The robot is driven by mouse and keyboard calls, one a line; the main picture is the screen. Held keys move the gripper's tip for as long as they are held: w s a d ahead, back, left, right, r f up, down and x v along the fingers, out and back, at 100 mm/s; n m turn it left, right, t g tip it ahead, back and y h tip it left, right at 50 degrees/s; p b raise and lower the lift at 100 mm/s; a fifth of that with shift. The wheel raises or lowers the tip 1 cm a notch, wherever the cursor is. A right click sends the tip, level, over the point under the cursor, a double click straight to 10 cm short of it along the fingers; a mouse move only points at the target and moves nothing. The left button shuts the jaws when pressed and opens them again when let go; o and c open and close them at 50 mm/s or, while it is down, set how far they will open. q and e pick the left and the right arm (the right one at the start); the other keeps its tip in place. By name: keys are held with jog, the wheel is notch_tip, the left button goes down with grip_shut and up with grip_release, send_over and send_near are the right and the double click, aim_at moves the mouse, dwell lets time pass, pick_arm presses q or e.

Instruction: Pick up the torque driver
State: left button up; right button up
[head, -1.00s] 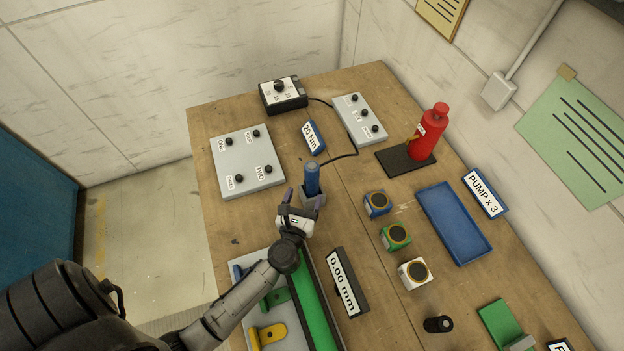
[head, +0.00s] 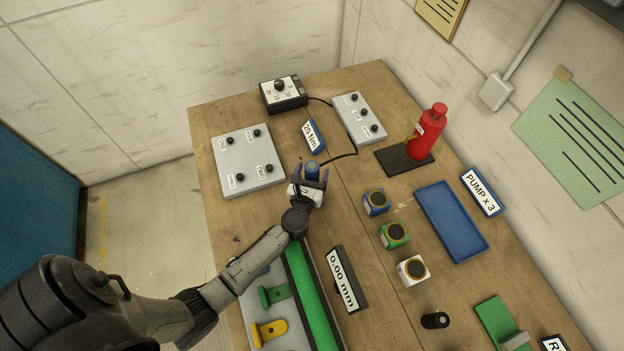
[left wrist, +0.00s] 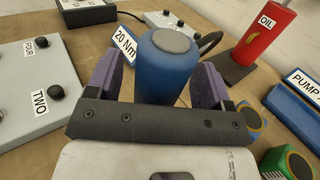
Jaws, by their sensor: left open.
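The torque driver (head: 312,168) is a blue cylinder with a grey top, standing upright on the table with a black cable near it. In the left wrist view the driver (left wrist: 167,65) stands between the two purple fingers of my left gripper (left wrist: 160,85). The fingers are open, one on each side of it, and gaps seem to show beside the driver. In the head view my left gripper (head: 311,178) is around the driver's upper part. The driver's lower part is hidden by the gripper. My right gripper is not in view.
A red oil bottle (head: 429,132), a blue tray (head: 452,222) and small coloured boxes (head: 394,235) are to the right.

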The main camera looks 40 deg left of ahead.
pick_arm(q)
jog(key=c, duration=1.1)
jog(key=shift+r, duration=0.1)
